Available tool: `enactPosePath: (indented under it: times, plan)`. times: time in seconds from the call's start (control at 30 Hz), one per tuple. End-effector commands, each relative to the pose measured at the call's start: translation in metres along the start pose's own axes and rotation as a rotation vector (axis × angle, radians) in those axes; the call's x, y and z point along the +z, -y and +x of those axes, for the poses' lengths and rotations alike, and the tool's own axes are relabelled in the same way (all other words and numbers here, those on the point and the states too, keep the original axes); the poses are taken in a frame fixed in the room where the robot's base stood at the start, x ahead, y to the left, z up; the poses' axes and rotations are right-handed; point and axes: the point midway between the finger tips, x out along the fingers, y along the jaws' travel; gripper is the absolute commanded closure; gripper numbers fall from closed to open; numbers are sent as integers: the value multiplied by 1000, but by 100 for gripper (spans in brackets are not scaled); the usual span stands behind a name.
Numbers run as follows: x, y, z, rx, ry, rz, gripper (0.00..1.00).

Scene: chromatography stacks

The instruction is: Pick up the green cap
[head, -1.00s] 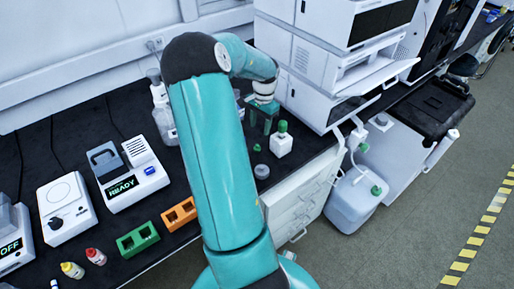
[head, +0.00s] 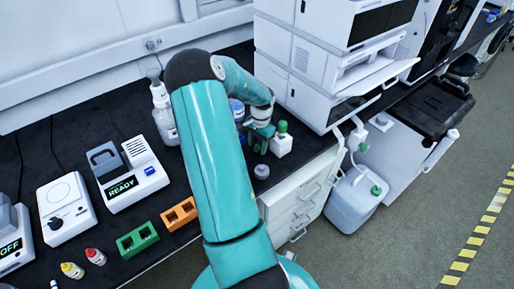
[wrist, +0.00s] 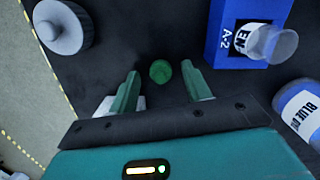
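The green cap (wrist: 160,71) is a small round green piece on the black bench top. In the wrist view it lies between the tips of my gripper (wrist: 160,69), with dark gaps on both sides. My gripper is open, and its two green fingers do not visibly touch the cap. In the head view my gripper (head: 259,138) points down at the bench, left of the white bottle with a green top (head: 282,140). The cap cannot be made out clearly there, as my gripper covers that spot.
A grey round piece (wrist: 62,27) lies near the bench edge; the head view shows it too (head: 262,171). A blue box marked A-2 (wrist: 230,35) holding a bottle, and a blue dye bottle (wrist: 300,110), stand at right in the wrist view. White instrument stacks (head: 320,65) stand behind.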

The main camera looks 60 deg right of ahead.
Motion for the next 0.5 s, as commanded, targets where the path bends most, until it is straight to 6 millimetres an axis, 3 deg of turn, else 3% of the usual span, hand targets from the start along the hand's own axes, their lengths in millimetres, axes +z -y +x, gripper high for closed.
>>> enactPosePath:
  times: [0.03,0.23,0.5]
  plan:
    - [0,0,0,0,0,0,60]
    - [0,0,0,0,0,0,97]
    - [0,0,-1,0,0,0,97]
